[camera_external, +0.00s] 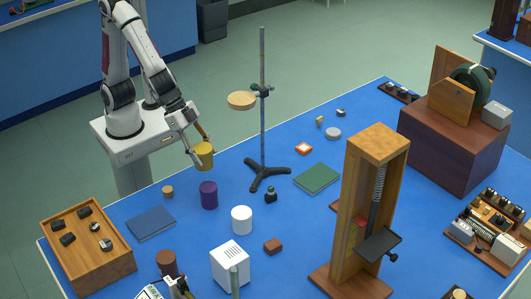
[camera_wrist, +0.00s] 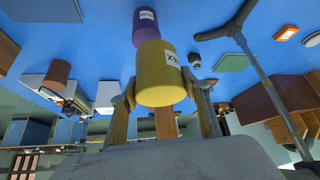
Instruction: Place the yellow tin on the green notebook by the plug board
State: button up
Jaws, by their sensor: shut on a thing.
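My gripper (camera_external: 203,146) is shut on the yellow tin (camera_external: 204,158), which hangs in the air near the table's back-left edge. In the wrist view the yellow tin (camera_wrist: 160,76) sits between the fingers, with part of a white label showing. The green notebook (camera_external: 317,177) lies flat and bare on the blue table, right of the stand's foot and well to the right of my gripper. It also shows in the wrist view (camera_wrist: 232,62). I cannot tell for sure which wooden board with dark plugs is the plug board; one (camera_external: 398,91) lies at the far edge.
A tall rod stand (camera_external: 263,110) with a round wooden plate (camera_external: 241,101) rises between my gripper and the green notebook. A purple tin (camera_external: 209,195), white tin (camera_external: 242,219) and dark weight (camera_external: 270,194) stand nearby. A blue notebook (camera_external: 151,224) lies left. A tall wooden frame (camera_external: 346,228) stands front right.

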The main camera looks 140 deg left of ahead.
jog(key=s+a+f, duration=0.1)
jog(key=s+a, duration=0.1)
jog(key=a, duration=1)
jog(key=s+a, duration=0.3)
jog(key=a, duration=0.9)
jog(key=w+a+m, duration=0.1)
jog(key=w+a, duration=0.8)
jog(key=a, duration=0.3)
jog(key=w+a+f+m+h, duration=0.1)
jog(key=w+f, duration=0.1)
jog(key=w, duration=0.8)
jog(key=shift+f, duration=0.15)
jog(key=shift+f, duration=2.5)
